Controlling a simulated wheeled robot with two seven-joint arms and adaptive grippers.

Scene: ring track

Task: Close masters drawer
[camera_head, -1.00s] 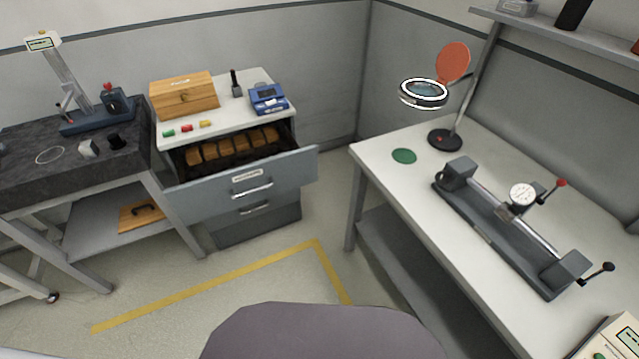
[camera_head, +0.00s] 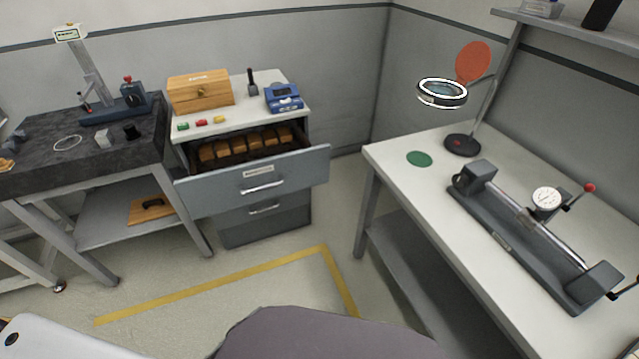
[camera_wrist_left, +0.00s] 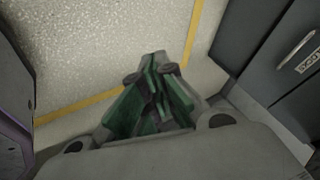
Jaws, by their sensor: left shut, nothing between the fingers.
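The masters drawer (camera_head: 226,188) is the top drawer of the grey cabinet and stands pulled out. Its front has a label and a bar handle (camera_head: 262,187). Several brown blocks (camera_head: 245,145) lie in a row inside it. The lower drawer (camera_head: 264,209) looks shut. In the left wrist view my left gripper (camera_wrist_left: 158,75) is shut and empty, above the floor. A grey drawer front with a handle (camera_wrist_left: 297,47) shows at the right of that view, apart from the fingers. Neither gripper shows in the head view.
A wooden box (camera_head: 200,92) and a blue device (camera_head: 284,97) stand on the cabinet top. A dark stone table (camera_head: 40,150) is at the left, a white bench (camera_head: 400,150) at the right. Yellow tape (camera_head: 210,285) marks clear floor before the cabinet.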

